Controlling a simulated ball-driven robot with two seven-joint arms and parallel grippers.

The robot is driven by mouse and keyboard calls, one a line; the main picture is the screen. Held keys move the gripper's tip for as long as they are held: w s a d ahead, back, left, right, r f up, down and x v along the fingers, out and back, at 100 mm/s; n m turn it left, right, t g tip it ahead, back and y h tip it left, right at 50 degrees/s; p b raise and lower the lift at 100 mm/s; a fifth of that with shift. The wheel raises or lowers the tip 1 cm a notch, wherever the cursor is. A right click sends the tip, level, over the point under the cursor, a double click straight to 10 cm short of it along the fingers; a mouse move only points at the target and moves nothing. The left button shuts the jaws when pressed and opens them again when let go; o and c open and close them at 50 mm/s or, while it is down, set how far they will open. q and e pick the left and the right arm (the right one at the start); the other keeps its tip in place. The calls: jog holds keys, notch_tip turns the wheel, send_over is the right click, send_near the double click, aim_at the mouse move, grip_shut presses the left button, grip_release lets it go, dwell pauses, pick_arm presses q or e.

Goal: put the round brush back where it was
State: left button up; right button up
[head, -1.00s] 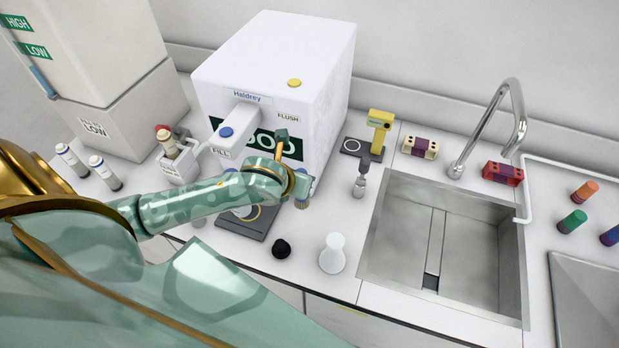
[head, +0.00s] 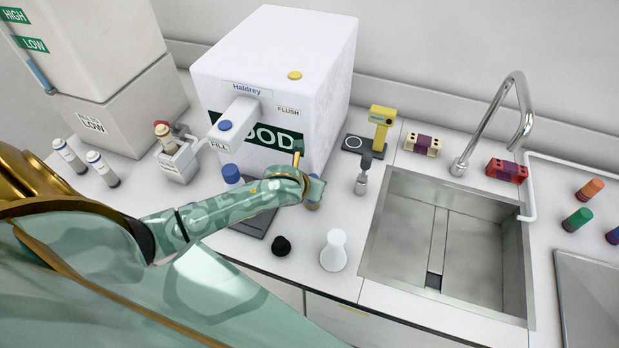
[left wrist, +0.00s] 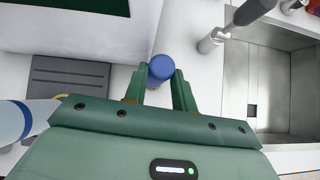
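The round brush, with a blue round top and a tan lower part, shows below my left gripper (head: 312,188) in the head view (head: 313,206). In the left wrist view its blue top (left wrist: 161,68) sits between the two fingertips of the left gripper (left wrist: 160,84), which are close on both sides of it. The left gripper appears shut on the brush, in front of the right side of the white machine (head: 275,60). Whether the brush touches the counter is hard to tell. My right gripper is not in view.
A white flask (head: 334,252) and a black knob-like object (head: 281,246) stand nearer the front edge. A blue-capped bottle (head: 231,174) is left, by a dark plate (head: 250,226). The sink (head: 400,235) lies right.

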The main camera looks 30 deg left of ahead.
pick_arm(q)
jog(key=o, duration=0.4)
jog(key=p+v, duration=0.2)
jog(key=v, duration=1)
jog(key=shift+r+p, duration=0.1)
jog(key=shift+p, duration=0.3)
